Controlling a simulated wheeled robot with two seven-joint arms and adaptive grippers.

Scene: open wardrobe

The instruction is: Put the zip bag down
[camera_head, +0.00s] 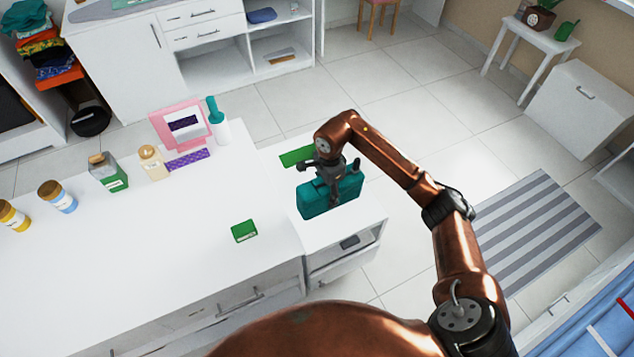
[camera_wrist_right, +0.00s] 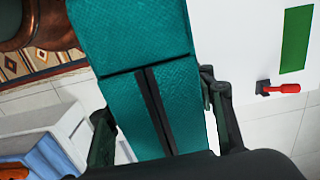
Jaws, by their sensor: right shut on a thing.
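The zip bag (camera_head: 330,197) is a teal case with a dark zip line, over the small white side cabinet at the right end of the long white counter. My right gripper (camera_head: 325,178) is above it and shut on it. In the right wrist view the teal bag (camera_wrist_right: 150,80) fills the middle, between the two dark fingers of my right gripper (camera_wrist_right: 165,130). I cannot tell whether the bag's underside touches the cabinet top (camera_head: 350,228). My left gripper is not in view.
A green flat item (camera_head: 297,156) lies behind the bag on the cabinet. A red-handled object (camera_wrist_right: 282,88) shows beside it in the wrist view. The cabinet top's front is clear.

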